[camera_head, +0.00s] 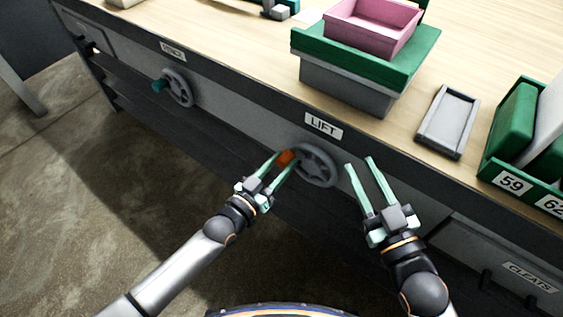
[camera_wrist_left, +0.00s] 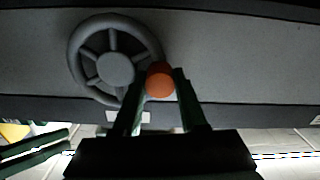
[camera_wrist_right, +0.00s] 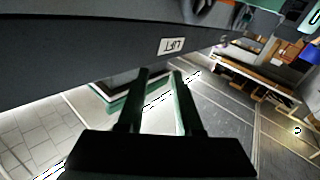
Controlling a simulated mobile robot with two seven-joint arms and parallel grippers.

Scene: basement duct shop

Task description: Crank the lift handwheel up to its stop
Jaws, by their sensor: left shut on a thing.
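The lift handwheel (camera_head: 318,166) is a grey spoked wheel on the bench front, below the "LIFT" label (camera_head: 323,126). It also shows in the left wrist view (camera_wrist_left: 114,62). Its orange crank knob (camera_head: 286,158) sits on the left side of the rim in the head view. My left gripper (camera_head: 283,163) is shut on the knob; the orange end shows between the fingers in the left wrist view (camera_wrist_left: 160,80). My right gripper (camera_head: 358,163) is open and empty, just right of the wheel and apart from it.
A green-topped grey platform (camera_head: 350,90) with a pink tray (camera_head: 372,27) stands on the bench above the wheel. Another handwheel (camera_head: 179,88) with a teal knob is at the left. A grey tray (camera_head: 447,121) and a green numbered rack (camera_head: 520,185) are at the right.

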